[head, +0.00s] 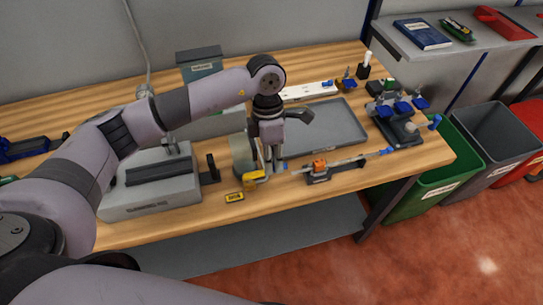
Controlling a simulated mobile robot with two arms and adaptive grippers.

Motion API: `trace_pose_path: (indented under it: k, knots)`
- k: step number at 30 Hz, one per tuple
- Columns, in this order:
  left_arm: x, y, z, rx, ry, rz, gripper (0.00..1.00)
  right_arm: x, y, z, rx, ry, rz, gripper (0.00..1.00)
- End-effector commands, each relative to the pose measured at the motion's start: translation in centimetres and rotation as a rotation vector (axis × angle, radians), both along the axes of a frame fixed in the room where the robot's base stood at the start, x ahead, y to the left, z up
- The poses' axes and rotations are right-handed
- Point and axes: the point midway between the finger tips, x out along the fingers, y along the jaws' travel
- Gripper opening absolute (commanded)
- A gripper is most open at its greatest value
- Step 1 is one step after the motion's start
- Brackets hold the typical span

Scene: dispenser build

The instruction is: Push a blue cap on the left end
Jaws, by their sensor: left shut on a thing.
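My left gripper (272,164) points down over the table, at the left end of a thin rod held level in a small fixture (319,176) with an orange clamp (319,165). The gripper is shut on a small blue cap (281,166), mostly hidden by the fingers. I cannot tell whether the cap touches the rod's end. Another blue cap (387,151) shows at the rod's right end. My right gripper is out of view.
A grey tray (325,128) lies behind the fixture. A stand with blue parts (398,125) is at the right. Bins (440,165) stand beyond the table's right edge.

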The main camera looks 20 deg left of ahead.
Motion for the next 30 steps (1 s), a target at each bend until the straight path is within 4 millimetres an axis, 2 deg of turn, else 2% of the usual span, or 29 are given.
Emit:
trace_pose_path:
  k: [15,30]
  knots:
    - [0.2,-0.2,-4.1,0.0,-0.001,0.0,0.0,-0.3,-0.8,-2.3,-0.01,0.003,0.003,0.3]
    - [0.4,-0.6,-4.1,0.001,0.0,0.0,0.0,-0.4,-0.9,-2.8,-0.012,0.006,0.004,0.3]
